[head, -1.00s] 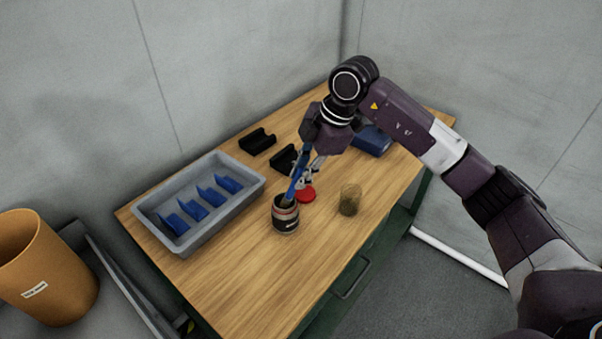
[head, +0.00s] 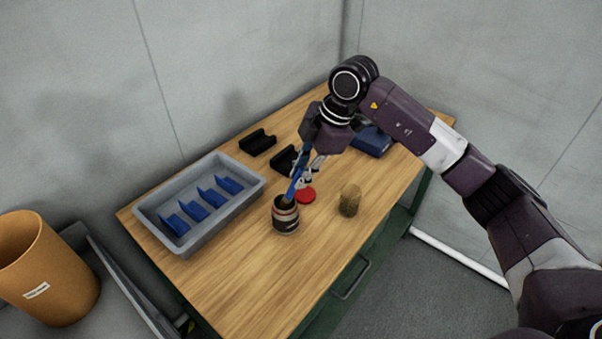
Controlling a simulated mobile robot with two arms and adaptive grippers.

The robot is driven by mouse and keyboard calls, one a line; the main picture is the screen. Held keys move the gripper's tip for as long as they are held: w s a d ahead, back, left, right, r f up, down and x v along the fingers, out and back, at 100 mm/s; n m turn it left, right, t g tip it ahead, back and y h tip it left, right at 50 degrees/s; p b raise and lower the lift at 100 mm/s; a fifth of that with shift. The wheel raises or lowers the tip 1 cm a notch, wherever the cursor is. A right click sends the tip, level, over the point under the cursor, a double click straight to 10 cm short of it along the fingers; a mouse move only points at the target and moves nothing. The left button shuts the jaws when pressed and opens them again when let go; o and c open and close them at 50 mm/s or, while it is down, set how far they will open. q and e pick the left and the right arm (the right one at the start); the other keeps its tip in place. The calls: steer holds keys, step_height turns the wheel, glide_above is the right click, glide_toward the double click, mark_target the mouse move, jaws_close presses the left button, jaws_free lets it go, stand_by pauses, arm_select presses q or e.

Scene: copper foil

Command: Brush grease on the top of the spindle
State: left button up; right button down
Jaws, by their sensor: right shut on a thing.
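My right gripper (head: 308,172) points down over the table and is shut on a blue brush handle (head: 293,189). The brush's lower end is inside an open dark tin (head: 286,217) with a pale band, so its bristles are hidden. A red round lid (head: 306,195) lies just behind and right of the tin. A brownish cylinder (head: 350,200), perhaps the spindle, stands upright to the right of the tin, apart from the gripper. My left gripper is not in view.
A grey tray (head: 147,211) with several blue pieces sits on the left of the wooden table (head: 240,290). Two black cradles (head: 257,142) and a blue box (head: 371,142) are at the back. An orange bin (head: 45,270) stands left. The front of the table is clear.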

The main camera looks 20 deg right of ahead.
steer(key=shift+r+p, duration=2.1)
steer(key=shift+r, duration=1.1)
